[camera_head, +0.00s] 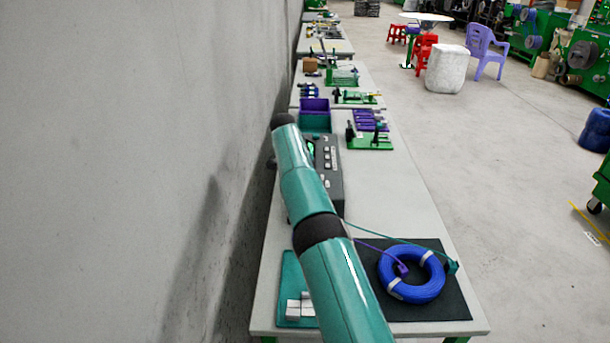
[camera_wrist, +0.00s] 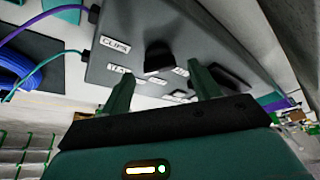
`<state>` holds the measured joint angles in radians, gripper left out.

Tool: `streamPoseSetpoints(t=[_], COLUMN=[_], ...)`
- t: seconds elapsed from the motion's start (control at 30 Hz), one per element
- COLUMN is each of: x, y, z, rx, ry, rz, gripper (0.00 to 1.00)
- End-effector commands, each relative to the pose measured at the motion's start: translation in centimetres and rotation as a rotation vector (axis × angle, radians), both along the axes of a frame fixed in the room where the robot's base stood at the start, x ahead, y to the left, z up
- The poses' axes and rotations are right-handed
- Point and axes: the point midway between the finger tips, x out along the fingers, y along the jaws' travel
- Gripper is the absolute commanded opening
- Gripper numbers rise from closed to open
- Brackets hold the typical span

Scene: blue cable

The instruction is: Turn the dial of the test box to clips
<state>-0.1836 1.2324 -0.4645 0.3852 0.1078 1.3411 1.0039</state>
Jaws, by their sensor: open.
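The dark grey test box (camera_head: 331,185) stands on the near table, partly hidden behind my arm in the head view. In the wrist view the test box (camera_wrist: 190,30) fills the upper middle. Its black dial (camera_wrist: 158,56) stands up from the face near a white CLIPS label (camera_wrist: 115,45); other labels are hard to read. My gripper (camera_wrist: 162,82) is open, with its two green fingers apart. The dial appears between and just beyond the fingertips, with no visible contact. I cannot tell the dial's setting. The gripper is not clearly visible in the head view.
A blue cable coil (camera_head: 384,268) lies on a black mat (camera_head: 455,300), with purple and teal leads running toward the box. A teal tray with white blocks (camera_head: 293,308) is at the front left. Bins (camera_head: 315,122) stand behind the box. A wall runs along the left.

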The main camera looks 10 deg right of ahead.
Motion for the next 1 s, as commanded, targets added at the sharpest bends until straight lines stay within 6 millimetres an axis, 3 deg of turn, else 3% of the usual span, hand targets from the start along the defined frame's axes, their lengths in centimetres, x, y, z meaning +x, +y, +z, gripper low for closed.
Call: streamPoseSetpoints(t=[0.5, 0.7, 0.93, 1.0], x=[-2.3, -2.8, -2.9, -2.9], y=[3.3, 3.8, 3.8, 3.8], z=[9.8, 11.3, 11.4, 11.3], rx=[0.000, 0.000, 0.000, 0.001], ry=[-0.002, 0.000, 0.000, 0.001], rz=[0.002, 0.001, 0.000, 0.000], gripper=[0.62, 0.62, 0.62, 0.52])
